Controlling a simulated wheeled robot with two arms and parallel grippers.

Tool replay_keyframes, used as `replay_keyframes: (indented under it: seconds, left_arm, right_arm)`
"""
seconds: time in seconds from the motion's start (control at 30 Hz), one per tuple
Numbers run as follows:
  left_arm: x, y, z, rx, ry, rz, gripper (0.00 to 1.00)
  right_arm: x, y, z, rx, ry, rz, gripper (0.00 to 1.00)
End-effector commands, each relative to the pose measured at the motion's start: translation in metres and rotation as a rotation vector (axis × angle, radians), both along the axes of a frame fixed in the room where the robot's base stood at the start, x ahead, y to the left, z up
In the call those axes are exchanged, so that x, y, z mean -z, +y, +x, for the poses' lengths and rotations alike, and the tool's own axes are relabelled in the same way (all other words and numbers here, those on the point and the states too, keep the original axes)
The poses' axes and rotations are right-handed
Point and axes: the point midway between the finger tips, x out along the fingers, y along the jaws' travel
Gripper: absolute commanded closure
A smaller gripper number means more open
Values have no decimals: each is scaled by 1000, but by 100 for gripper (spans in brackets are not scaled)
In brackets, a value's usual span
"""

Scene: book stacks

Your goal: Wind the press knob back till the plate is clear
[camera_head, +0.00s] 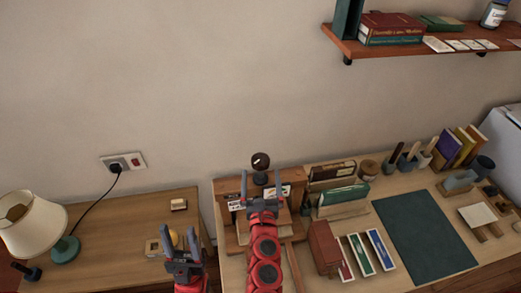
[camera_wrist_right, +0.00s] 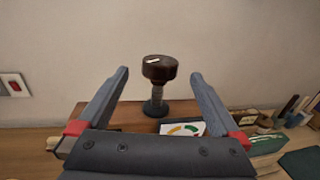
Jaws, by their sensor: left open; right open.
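The press knob (camera_head: 260,159) is dark brown and round with a pale mark on top. It stands on a screw at the top of the wooden press (camera_head: 229,186) on the desk. In the right wrist view the knob (camera_wrist_right: 159,69) shows between and beyond my fingertips, above its threaded shaft (camera_wrist_right: 157,95). My right gripper (camera_head: 261,178) is open in front of the knob; I see no contact. A dial card (camera_wrist_right: 190,128) with a green and orange arc sits right of the shaft. The plate is mostly hidden by my right arm. My left gripper (camera_head: 179,236) is open and empty over the left table.
A lamp (camera_head: 32,225) stands on the left table (camera_head: 105,235), with a wall socket (camera_head: 123,162) behind. A shelf (camera_head: 400,48) hangs at upper right.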

Motion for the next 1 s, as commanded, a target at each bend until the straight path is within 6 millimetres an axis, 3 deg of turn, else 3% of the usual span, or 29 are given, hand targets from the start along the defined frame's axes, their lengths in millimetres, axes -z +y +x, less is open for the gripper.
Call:
replay_keyframes:
  seconds: [0.3,0.5,0.7,1.0]
  left_arm:
    - [-26,0,0,0,0,0,50]
    - [-33,0,0,0,0,0,50]
    - [-35,0,0,0,0,0,50]
    - [-35,0,0,0,0,0,50]
  right_arm:
    - [-4,3,60,-4,-1,-3,0]
    - [-2,4,85,-3,-1,-3,0]
    - [0,3,97,-2,2,-2,0]
    - [1,2,97,-1,3,-1,2]
